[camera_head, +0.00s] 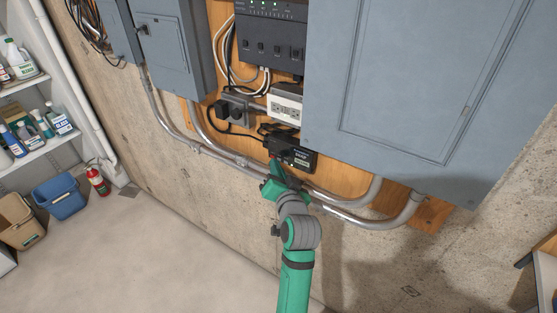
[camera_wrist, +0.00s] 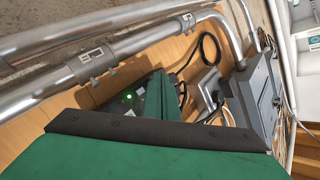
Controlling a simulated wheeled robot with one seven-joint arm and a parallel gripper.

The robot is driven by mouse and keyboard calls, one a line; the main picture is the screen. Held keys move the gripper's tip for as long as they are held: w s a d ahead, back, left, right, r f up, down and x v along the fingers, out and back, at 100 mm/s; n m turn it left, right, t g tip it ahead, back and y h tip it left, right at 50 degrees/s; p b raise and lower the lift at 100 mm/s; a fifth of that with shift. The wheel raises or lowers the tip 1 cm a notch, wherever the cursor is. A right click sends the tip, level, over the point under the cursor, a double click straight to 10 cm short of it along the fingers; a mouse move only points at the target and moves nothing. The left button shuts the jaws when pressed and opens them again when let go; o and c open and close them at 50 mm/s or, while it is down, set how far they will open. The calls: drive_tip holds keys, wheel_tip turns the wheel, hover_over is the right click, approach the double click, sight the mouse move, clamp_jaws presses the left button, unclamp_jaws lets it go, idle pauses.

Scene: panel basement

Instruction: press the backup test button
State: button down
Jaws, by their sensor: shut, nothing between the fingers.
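A small black box with a pale label (camera_head: 300,158), which looks like the backup unit, is mounted low on the wooden board in the head view. In the wrist view a dark box (camera_wrist: 128,101) with a lit green light shows just beyond my gripper. I cannot make out the test button; my gripper may cover it. My green gripper (camera_head: 277,170) is shut and empty, its tip at the left part of the black box. Its fingers also show in the wrist view (camera_wrist: 168,98). I cannot tell whether the tip touches the box.
Metal conduits (camera_head: 335,209) run just below the box, close to my gripper. A large grey panel (camera_head: 420,85) stands out at the right. An outlet (camera_head: 285,106) with black plugs and cables is above. Shelves (camera_head: 35,145) stand far left. The floor (camera_head: 150,250) is clear.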

drive_tip(key=shift+w+d, duration=0.15)
drive_tip(key=shift+w, duration=0.05)
idle(0.3)
drive_tip(key=shift+s, duration=0.15)
drive_tip(key=shift+s+a, duration=0.45)
idle(0.4)
drive_tip(key=shift+s+a, duration=0.75)
drive_tip(key=shift+s, duration=0.3)
drive_tip(key=shift+s+a, duration=0.7)
drive_tip(key=shift+s, duration=0.3)
